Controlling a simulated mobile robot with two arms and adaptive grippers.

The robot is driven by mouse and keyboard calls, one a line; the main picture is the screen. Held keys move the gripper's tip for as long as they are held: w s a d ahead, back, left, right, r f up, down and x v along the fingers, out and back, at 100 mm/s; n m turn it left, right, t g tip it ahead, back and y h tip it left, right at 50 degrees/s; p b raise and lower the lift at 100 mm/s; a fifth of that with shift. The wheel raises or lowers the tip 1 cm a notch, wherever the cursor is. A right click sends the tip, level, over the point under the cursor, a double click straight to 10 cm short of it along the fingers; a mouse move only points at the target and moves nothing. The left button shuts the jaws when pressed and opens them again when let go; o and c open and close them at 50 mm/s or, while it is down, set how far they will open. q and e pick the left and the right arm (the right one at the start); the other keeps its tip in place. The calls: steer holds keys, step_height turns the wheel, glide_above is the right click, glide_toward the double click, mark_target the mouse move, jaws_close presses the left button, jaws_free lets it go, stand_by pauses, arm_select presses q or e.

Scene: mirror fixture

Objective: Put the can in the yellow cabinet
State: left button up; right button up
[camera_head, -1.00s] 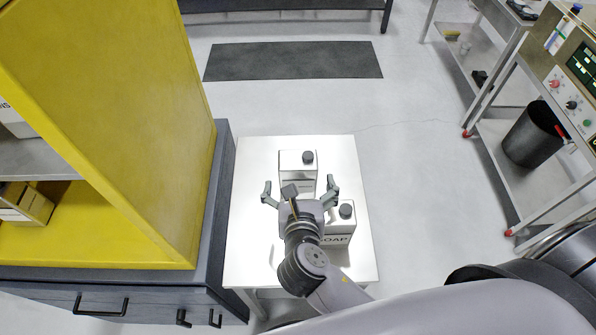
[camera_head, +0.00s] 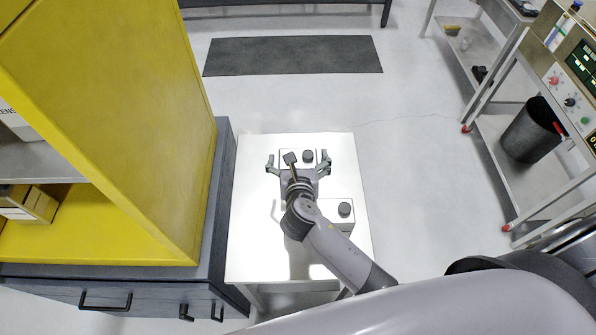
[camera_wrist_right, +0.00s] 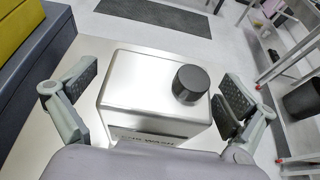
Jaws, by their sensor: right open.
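A boxy metallic can with a black cap (camera_head: 308,156) stands upright at the far end of the small white table (camera_head: 250,225). It fills the middle of the right wrist view (camera_wrist_right: 150,75), with partly cut-off lettering on its near side. My right gripper (camera_head: 298,164) is open, with one finger on each side of this can. Gaps show between the fingers and the can in the wrist view. The yellow cabinet (camera_head: 130,110) stands at left. My left gripper is not in view.
The cabinet sits on a dark grey drawer base (camera_head: 215,220) beside the table. Its open front shows a grey shelf (camera_head: 40,163) and small boxes (camera_head: 40,205). A metal cart (camera_head: 500,170) with a dark bin (camera_head: 530,130) is at right. Floor beyond the table is clear around a dark mat (camera_head: 290,57).

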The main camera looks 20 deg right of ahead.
steer(key=shift+c, duration=0.6)
steer(key=c, duration=1.7)
steer(key=shift+r, duration=0.1)
steer(key=shift+c, duration=0.3)
